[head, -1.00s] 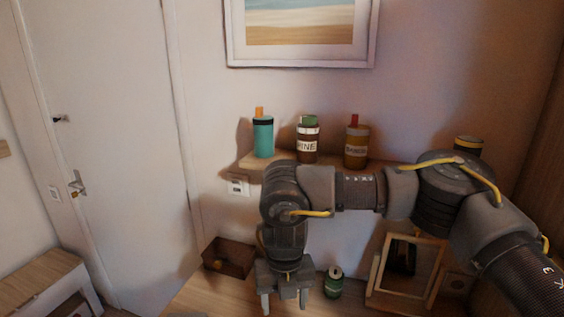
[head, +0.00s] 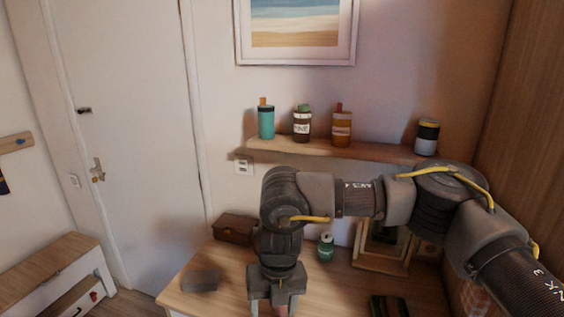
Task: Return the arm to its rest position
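My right arm comes in from the right and bends down at its elbow in the head view. My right gripper (head: 272,303) points down over the front of the wooden desk (head: 222,300). Its fingers stand apart, with no object clearly held between them; the fingertips are cut off by the bottom edge. My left arm and gripper are not in view.
A wall shelf (head: 290,148) behind the arm holds several bottles and cans.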

